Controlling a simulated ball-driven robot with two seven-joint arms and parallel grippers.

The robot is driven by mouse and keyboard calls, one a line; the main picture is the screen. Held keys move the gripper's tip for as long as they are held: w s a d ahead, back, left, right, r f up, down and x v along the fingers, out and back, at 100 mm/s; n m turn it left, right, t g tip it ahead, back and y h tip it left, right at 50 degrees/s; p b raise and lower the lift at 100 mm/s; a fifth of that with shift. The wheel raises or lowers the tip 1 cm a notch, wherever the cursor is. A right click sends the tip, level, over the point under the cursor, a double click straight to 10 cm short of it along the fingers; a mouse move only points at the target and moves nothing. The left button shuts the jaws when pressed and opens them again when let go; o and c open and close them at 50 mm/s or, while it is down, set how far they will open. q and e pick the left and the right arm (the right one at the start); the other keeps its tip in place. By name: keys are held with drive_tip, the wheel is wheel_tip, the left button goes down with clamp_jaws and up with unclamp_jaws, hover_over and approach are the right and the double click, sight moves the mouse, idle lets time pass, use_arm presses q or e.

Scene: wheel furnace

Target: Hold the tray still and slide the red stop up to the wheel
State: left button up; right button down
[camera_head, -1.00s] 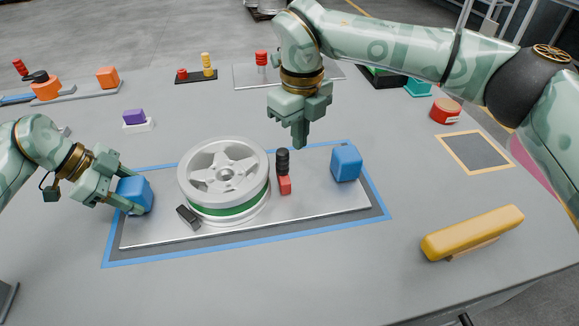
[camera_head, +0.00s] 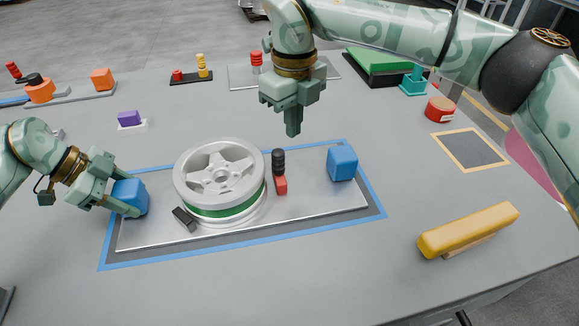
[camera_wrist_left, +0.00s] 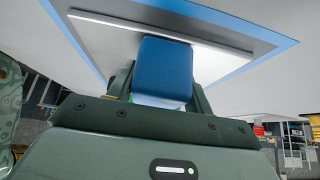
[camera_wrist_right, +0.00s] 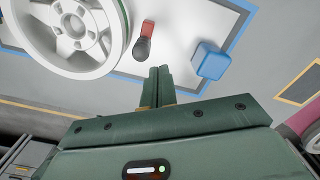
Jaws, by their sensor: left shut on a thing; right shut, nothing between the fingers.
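The tray (camera_head: 310,207) is a pale metal plate inside a blue-edged dark border. A grey wheel (camera_head: 220,175) with a green band sits on it. The red stop (camera_head: 281,185) with a black knob stands just right of the wheel; the right wrist view also shows the stop (camera_wrist_right: 148,28). My left gripper (camera_head: 130,208) is shut on the left blue block (camera_head: 131,194), also in the left wrist view (camera_wrist_left: 165,65). My right gripper (camera_head: 292,132) is shut and empty, above and behind the stop, apart from it; its fingers show in the right wrist view (camera_wrist_right: 160,72).
A second blue block (camera_head: 342,163) stands at the tray's right end. A small black piece (camera_head: 184,219) lies at the wheel's front left. A yellow bar (camera_head: 468,232) lies at right. A red round container (camera_head: 440,109) and a dark marked square (camera_head: 469,150) are at back right.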

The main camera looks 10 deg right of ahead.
wheel_tip(320, 180, down, 6)
drive_tip(key=shift+f, duration=0.15)
drive_tip(key=shift+s+d+f, duration=0.1)
drive_tip(key=shift+s+f, duration=0.15)
drive_tip(key=shift+f, duration=0.55)
drive_tip(key=shift+a, duration=0.2)
idle(1.2)
drive_tip(key=shift+a, duration=0.3)
drive_tip(key=shift+w+d+f, duration=0.1)
drive_tip(key=shift+d, duration=0.35)
drive_tip(key=shift+d+r, duration=0.15)
drive_tip(key=shift+r, duration=0.1)
wheel_tip(320, 180, up, 7)
drive_tip(key=shift+w, duration=0.15)
